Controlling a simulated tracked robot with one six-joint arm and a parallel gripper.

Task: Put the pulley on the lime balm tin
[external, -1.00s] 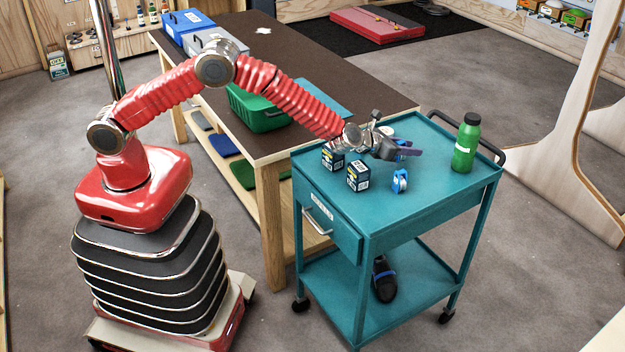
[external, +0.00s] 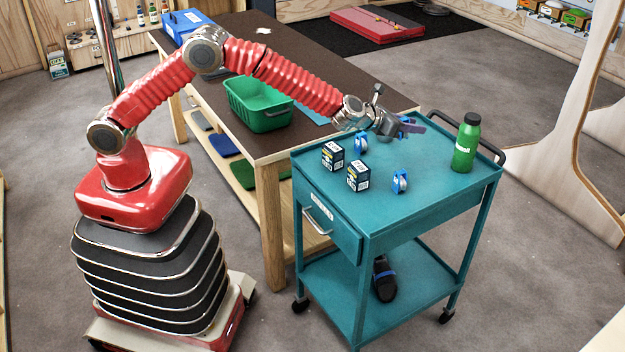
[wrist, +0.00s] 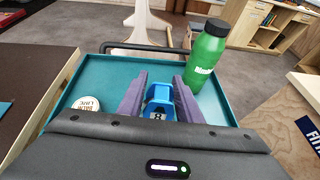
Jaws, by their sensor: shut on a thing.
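My gripper (external: 408,129) is raised above the far part of the teal cart's top (external: 432,178). Its purple fingers in the wrist view (wrist: 160,88) are shut on a blue pulley (wrist: 158,99). The pulley shows only as a bit of blue in the external view (external: 406,120). A round tin with a white lid and dark lettering (wrist: 86,104) lies on the cart left of the fingers in the wrist view, apart from the held pulley. No lime colour shows on it. In the external view my gripper seems to hide the tin.
A green bottle (external: 466,143) stands at the right end by the black handle (external: 488,141). The brown table (external: 300,62) holds a green bin (external: 262,106).

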